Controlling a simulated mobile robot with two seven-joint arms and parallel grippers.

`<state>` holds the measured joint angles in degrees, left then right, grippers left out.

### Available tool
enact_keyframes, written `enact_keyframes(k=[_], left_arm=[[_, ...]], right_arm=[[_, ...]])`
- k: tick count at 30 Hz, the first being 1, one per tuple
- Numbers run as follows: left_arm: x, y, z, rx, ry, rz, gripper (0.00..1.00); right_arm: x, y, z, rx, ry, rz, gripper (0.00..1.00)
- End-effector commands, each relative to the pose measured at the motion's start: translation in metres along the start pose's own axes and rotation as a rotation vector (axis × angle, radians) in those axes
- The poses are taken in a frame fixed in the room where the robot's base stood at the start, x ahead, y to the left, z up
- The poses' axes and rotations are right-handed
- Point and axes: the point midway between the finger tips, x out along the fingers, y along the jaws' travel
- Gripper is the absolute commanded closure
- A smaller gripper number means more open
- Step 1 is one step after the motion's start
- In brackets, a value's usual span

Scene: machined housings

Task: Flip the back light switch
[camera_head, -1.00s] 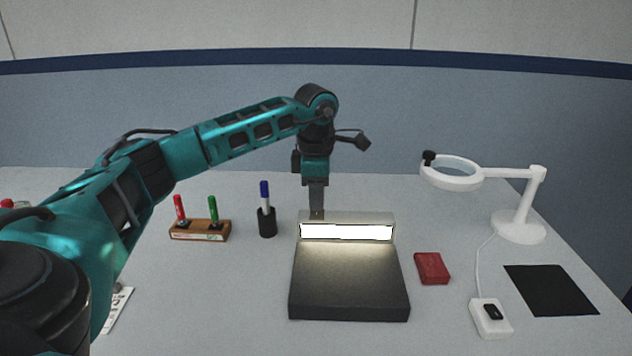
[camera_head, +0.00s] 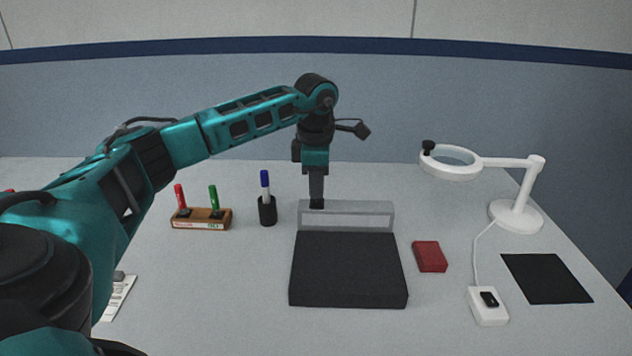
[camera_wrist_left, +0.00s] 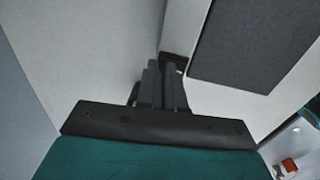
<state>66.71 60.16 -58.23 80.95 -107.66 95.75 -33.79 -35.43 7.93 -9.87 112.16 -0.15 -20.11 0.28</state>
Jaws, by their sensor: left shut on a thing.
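The light box has a dark sloped front (camera_head: 348,270) and a grey raised back part with a long panel (camera_head: 350,221), which is unlit. My left gripper (camera_head: 316,202) points straight down at the left end of the top of that back part. Its fingers are closed together on a small black piece there, which I take as the back light switch; the fingers mostly hide it. In the left wrist view the fingertips (camera_wrist_left: 172,68) meet the black switch (camera_wrist_left: 178,60) beside the dark slab (camera_wrist_left: 250,40). Which way the switch is set cannot be seen. My right gripper is out of view.
A wooden marker holder (camera_head: 202,220) and a black pen cup (camera_head: 267,212) stand to the left. A red block (camera_head: 430,256), a white magnifier lamp (camera_head: 515,214), its small switch box (camera_head: 487,307) and a black mat (camera_head: 546,278) are to the right.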

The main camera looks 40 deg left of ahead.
Motion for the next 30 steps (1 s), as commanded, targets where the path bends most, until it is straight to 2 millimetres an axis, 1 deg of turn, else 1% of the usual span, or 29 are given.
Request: enact_keyframes(k=[1,10,21,30], left_arm=[[0.011,-0.003,0.000,0.004,0.011,-0.008,1.00],[0.010,-0.006,0.000,0.005,0.011,-0.009,1.00],[0.008,-0.022,0.001,0.009,0.008,-0.017,1.00],[0.008,-0.022,0.002,0.011,0.009,-0.019,1.00]], right_arm=[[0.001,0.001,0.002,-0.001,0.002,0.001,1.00],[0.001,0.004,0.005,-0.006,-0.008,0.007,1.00],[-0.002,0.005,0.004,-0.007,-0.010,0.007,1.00],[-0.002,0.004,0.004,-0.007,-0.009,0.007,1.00]])
